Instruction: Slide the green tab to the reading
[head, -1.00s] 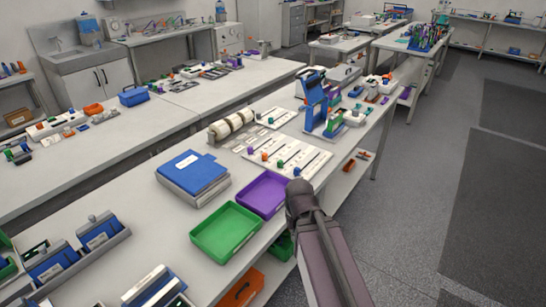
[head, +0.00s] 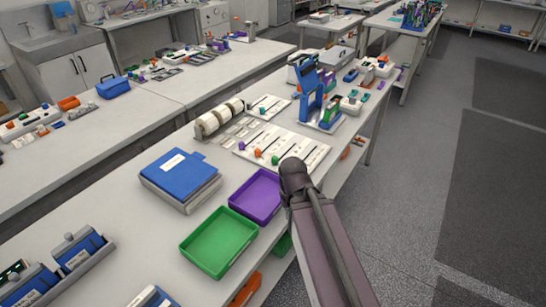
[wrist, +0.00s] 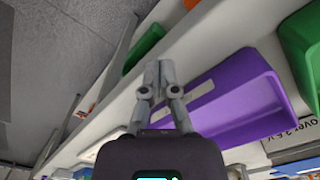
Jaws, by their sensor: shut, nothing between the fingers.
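A white slider board (head: 300,146) with several slots lies flat on the bench in the head view. A green tab (head: 275,160) sits at the near end of one slot, close to my arm. Any reading marks are too small to make out. My arm covers the right near corner of the board, and my gripper's fingers are hidden in the head view. In the wrist view my gripper (wrist: 158,75) is shut and empty, beside a purple tray (wrist: 235,95).
The purple tray (head: 256,196) and a green tray (head: 219,241) stand at the bench's near edge. A blue-topped box (head: 180,180), a white roll (head: 217,118) and a blue upright device (head: 311,90) surround the board. The floor at right is clear.

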